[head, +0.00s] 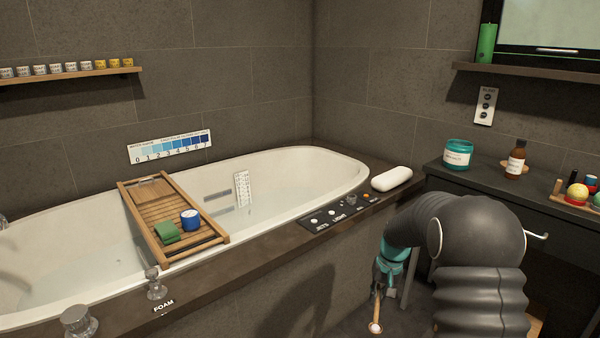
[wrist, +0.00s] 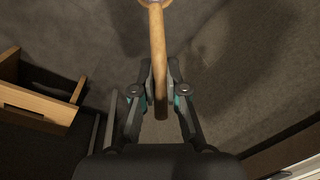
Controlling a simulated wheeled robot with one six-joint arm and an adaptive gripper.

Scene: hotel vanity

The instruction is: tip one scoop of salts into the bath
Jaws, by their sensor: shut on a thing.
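My gripper (head: 383,284) is shut on the wooden handle of a scoop (wrist: 157,50). It hangs low in front of the dark counter, outside the bath and to the right of it. The scoop's small round end (head: 375,327) points down in the head view and looks pale inside; I cannot tell for sure whether it holds salts. The wrist view cuts off most of that end. The white bath (head: 285,170) holds clear water. A teal jar (head: 458,154) with a white label, too small to read, stands on the counter.
A white pillow (head: 391,178) and a control panel (head: 340,214) are on the bath's ledge. A brown bottle (head: 515,158) stands right of the jar.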

